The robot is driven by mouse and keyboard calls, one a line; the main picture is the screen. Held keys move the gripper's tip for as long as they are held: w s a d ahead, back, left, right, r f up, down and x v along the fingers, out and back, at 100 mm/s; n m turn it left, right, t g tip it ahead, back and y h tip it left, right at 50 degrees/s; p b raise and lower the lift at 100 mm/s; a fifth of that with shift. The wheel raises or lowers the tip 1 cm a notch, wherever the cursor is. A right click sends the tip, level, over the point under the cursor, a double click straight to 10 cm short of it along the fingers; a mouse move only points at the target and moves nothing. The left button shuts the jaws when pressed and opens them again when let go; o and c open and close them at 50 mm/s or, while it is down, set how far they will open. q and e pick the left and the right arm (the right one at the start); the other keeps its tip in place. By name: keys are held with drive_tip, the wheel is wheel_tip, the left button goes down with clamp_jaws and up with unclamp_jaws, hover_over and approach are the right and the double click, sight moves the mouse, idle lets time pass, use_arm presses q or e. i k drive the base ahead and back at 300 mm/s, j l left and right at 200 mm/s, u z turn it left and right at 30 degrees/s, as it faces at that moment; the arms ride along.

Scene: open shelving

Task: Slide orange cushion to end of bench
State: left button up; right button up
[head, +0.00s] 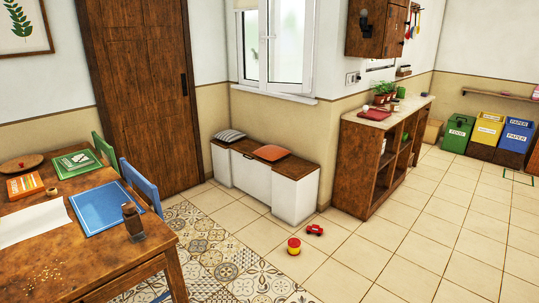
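The orange cushion (271,153) lies flat on the wooden top of the bench (248,148), right of its middle. The bench has white cabinets below and stands against the wall under the window. A grey striped cushion (229,136) lies on the bench's left end. Bare wood shows between the two cushions and on the right end (297,168). Neither of my grippers shows in the head view.
A red toy car (315,230) and a red and yellow toy (294,246) lie on the floor before the bench. A wooden table (95,245) stands at the left, an open shelf unit (367,165) at the right. Tiled floor (400,245) is clear right of the toys.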

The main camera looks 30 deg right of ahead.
sight(272, 153)
drive_tip(key=i+l+z, duration=0.55)
drive_tip(key=i+z, duration=0.75)
drive_tip(key=i, duration=0.15)
drive_tip(key=i+l+u, duration=0.1)
drive_tip(key=i, duration=0.55)
drive_tip(key=i+l+u, duration=0.1)
drive_tip(key=i, duration=0.55)
drive_tip(key=i+j+u, duration=0.2)
drive_tip(key=i+u, duration=0.7)
drive_tip(key=i+l+u, duration=0.2)
drive_tip(key=i+u, duration=0.3)
